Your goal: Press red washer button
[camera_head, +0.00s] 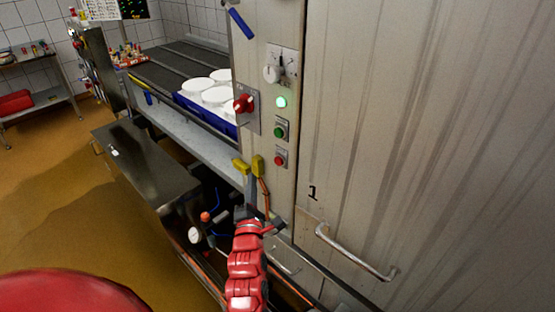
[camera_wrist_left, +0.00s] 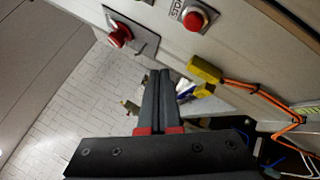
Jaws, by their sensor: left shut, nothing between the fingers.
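The red button (camera_head: 280,160) sits on the upright machine panel, below a green button (camera_head: 280,132) and a lit green lamp (camera_head: 281,102). In the left wrist view a red button (camera_wrist_left: 195,20) on a plate marked STOP shows at the top. My left gripper (camera_head: 250,182) is below and left of the red button in the head view, apart from it. Its dark fingers (camera_wrist_left: 160,74) are shut and empty in the left wrist view. My right gripper is not in view.
A red rotary switch (camera_head: 243,103) is left of the buttons; it also shows in the left wrist view (camera_wrist_left: 120,36). Yellow connectors (camera_wrist_left: 206,69) with orange cables are close to my fingers. A door handle (camera_head: 352,254) is at right. White moulds (camera_head: 215,95) stand at left behind.

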